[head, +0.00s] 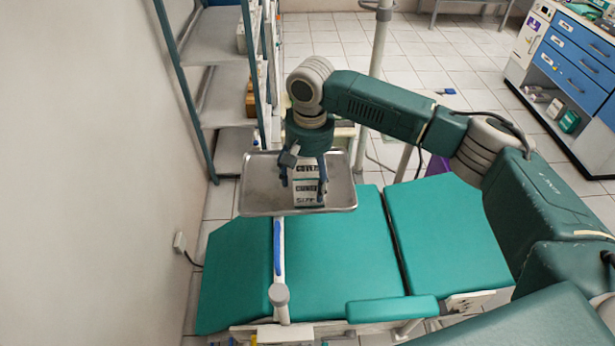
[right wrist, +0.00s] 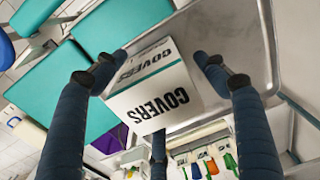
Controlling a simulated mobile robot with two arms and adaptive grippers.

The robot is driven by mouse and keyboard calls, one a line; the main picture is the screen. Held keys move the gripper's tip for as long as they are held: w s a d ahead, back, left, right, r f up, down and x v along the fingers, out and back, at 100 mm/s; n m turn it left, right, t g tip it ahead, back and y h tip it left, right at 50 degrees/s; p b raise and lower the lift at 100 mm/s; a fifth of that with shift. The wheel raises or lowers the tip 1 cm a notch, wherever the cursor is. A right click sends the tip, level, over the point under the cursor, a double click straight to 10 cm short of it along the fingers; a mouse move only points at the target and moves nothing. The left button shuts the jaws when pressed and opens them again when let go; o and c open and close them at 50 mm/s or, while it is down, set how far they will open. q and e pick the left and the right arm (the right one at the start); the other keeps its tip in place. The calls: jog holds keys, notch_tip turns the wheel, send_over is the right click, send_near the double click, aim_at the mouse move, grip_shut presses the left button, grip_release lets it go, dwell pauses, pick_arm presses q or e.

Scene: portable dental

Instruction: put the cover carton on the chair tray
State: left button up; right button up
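The cover carton (head: 308,193) is a white box with a green band and black lettering, at the chair tray (head: 262,207) in the head view. It fills the middle of the right wrist view (right wrist: 152,85), with COVERS printed on two faces. The metal tray (right wrist: 235,45) lies behind it there. My right gripper (head: 305,180) is over the tray with its fingers around the carton. In the right wrist view its fingers (right wrist: 160,70) stand on both sides of the carton, with a gap on the right side; it looks open. The carton's underside is hidden. My left gripper is not in view.
The green dental chair (head: 340,250) lies below the tray. A metal shelf rack (head: 210,90) stands behind it by the left wall. A pole (head: 378,80) rises behind the chair. A blue-drawered cabinet (head: 575,65) stands at the back right. Tiled floor between is mostly clear.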

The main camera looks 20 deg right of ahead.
jog(key=shift+r, duration=0.2)
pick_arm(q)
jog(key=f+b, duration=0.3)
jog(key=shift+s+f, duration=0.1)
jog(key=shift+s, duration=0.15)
pick_arm(e)
notch_tip(320, 180, up, 12)
jog(key=shift+s+d+f, duration=0.1)
jog(key=shift+s, duration=0.05)
jog(key=shift+f, duration=0.1)
